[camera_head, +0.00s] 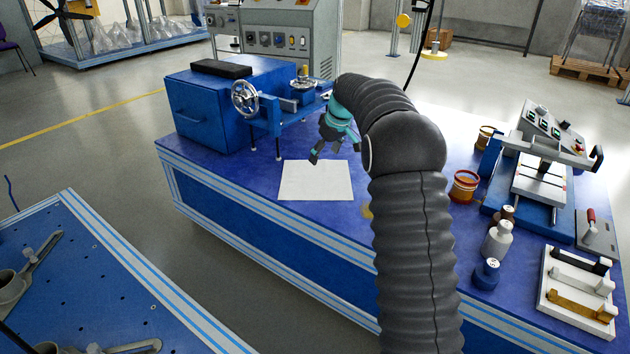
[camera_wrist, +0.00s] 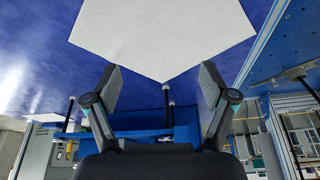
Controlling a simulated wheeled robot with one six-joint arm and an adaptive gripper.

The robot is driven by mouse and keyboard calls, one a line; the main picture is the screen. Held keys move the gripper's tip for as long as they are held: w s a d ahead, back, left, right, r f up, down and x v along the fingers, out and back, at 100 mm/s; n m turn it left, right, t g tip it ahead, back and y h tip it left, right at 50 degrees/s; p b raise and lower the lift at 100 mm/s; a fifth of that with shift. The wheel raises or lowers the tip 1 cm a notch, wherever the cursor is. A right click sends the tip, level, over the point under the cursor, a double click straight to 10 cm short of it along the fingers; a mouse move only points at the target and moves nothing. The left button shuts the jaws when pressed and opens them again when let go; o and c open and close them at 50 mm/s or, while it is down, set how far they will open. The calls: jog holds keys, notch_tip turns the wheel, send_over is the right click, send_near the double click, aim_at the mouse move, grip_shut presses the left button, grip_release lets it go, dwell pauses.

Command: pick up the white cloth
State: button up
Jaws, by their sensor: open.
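The white cloth (camera_head: 316,181) lies flat on the blue workbench (camera_head: 240,183), near its front edge. In the wrist view the cloth (camera_wrist: 163,35) fills the top middle, with one corner pointing down between the fingers. My gripper (camera_head: 330,158) is above the bench at the back right edge of the cloth, tilted downward. In the wrist view my gripper (camera_wrist: 159,85) has its two fingers spread wide, with nothing between them. I cannot tell the exact height of the fingertips above the cloth.
A blue machine with a handwheel (camera_head: 245,98) stands just behind the cloth. Jars (camera_head: 465,186), bottles (camera_head: 497,240), a press (camera_head: 537,185) and a white rack (camera_head: 577,290) stand to the right. Another blue table (camera_head: 80,270) is at the lower left. Bench left of the cloth is clear.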

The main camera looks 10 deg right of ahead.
jog(key=b, duration=0.3)
send_over(315, 178)
jog(key=s+d, duration=0.1)
jog(key=s, duration=0.1)
notch_tip(315, 178, down, 6)
jog(key=shift+d+r, duration=0.15)
jog(key=shift+r, duration=0.05)
jog(key=shift+x, duration=1.4)
jog(key=shift+w+f, duration=0.1)
jog(key=shift+f, duration=0.05)
